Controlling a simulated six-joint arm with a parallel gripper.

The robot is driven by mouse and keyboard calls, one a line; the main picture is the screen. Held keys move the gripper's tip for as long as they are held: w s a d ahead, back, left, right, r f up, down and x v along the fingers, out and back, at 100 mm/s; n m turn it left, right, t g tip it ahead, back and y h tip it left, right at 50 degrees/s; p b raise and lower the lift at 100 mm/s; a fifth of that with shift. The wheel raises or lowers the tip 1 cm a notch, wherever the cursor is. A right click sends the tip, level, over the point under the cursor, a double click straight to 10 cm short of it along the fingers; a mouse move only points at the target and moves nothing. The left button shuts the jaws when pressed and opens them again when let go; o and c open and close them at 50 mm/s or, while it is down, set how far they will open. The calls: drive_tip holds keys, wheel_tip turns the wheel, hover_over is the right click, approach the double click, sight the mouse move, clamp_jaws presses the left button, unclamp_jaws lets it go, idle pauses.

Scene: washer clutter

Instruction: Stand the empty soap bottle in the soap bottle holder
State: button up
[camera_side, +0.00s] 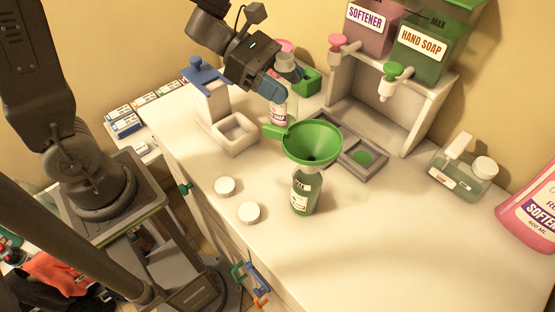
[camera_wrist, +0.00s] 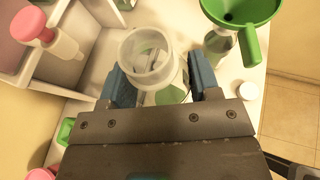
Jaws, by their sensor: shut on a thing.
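My gripper (camera_side: 280,82) is shut on a clear bottle (camera_side: 284,112) and holds it upright behind the funnel. In the wrist view the bottle's open round neck (camera_wrist: 146,58) shows between the blue fingers (camera_wrist: 160,82); it looks empty. Its label is partly hidden in the side view. I cannot tell if its base touches the counter. A green box-like thing (camera_side: 308,80), possibly the soap bottle holder, stands just behind the gripper. It also shows at the left edge of the wrist view (camera_wrist: 66,131).
A green funnel (camera_side: 313,143) sits on a green-filled bottle (camera_side: 304,192). Two white caps (camera_side: 225,186) lie in front. A white stand with blue top (camera_side: 206,73) is left; the dispenser rack (camera_side: 410,125) and grey tray (camera_side: 375,171) are right.

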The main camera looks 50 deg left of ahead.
drive_tip(key=shift+s+d+m+g+h, duration=0.15)
drive_tip(key=shift+s+d+m+g, duration=0.15)
drive_tip(key=shift+s+m+g, duration=0.25)
drive_tip(key=shift+s+d+m+g+h, duration=0.15)
drive_tip(key=shift+s+d+m+g, duration=0.2)
drive_tip(key=shift+s, duration=0.3)
wheel_tip(320, 180, down, 10)
drive_tip(key=shift+r, duration=0.15)
drive_tip(key=shift+s+a, duration=0.1)
drive_tip(key=o, duration=0.9)
drive_tip(key=shift+o, duration=0.2)
